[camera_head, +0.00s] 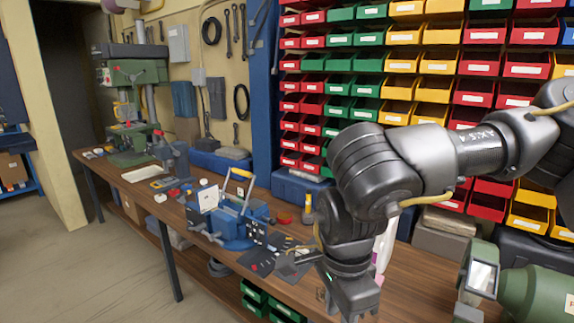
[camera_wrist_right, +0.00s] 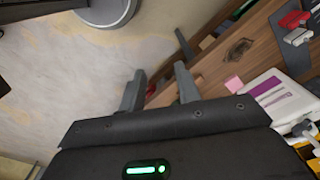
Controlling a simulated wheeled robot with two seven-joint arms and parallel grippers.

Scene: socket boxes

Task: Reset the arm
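My right arm (camera_head: 375,170) reaches in from the right in the head view and bends down over the workbench (camera_head: 420,285). Its wrist hangs low near the bench's front edge. In the right wrist view my right gripper (camera_wrist_right: 160,80) has its two fingers apart with nothing visible between them. The fingers show against the bench edge and the floor; I cannot tell their height above the bench. My left gripper does not show in either view.
A blue vise-like tool (camera_head: 235,225) and small tools stand left of my wrist. A white box with a purple label (camera_wrist_right: 275,95) lies close by in the right wrist view. A green machine (camera_head: 535,295) stands at right. Coloured bins (camera_head: 400,62) fill the back wall.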

